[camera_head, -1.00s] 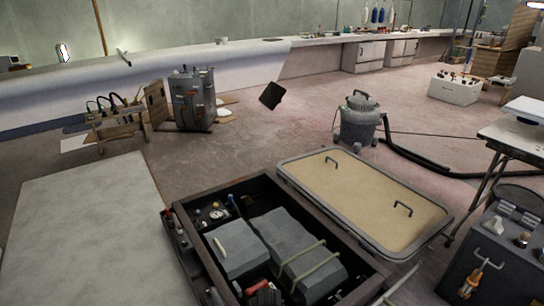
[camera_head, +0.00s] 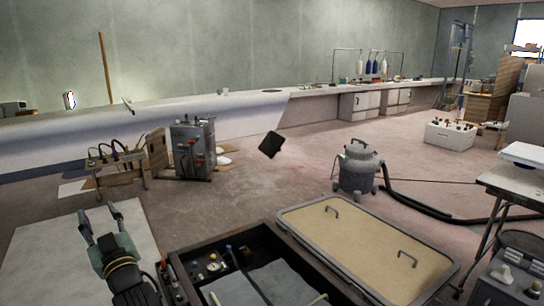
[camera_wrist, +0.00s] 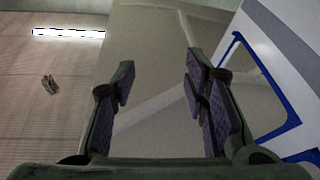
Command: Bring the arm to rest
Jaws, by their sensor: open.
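My gripper (camera_head: 99,225) shows at the lower left of the head view, with its two fingers spread apart and nothing between them. It is raised in front of a pale flat panel (camera_head: 40,262) on the floor. In the wrist view my gripper (camera_wrist: 160,95) is open and empty, with dark ridged pads on both fingers. Behind the fingers the wrist view shows a grey-beige surface, and a blue-edged frame (camera_wrist: 285,125) lies to the right.
An open dark case (camera_head: 258,238) with grey blocks stands right of my arm, beside a tan lid (camera_head: 350,240) with handles. A vacuum (camera_head: 357,170) with a black hose, a grey machine (camera_head: 193,148) and a wooden stand (camera_head: 120,172) are beyond.

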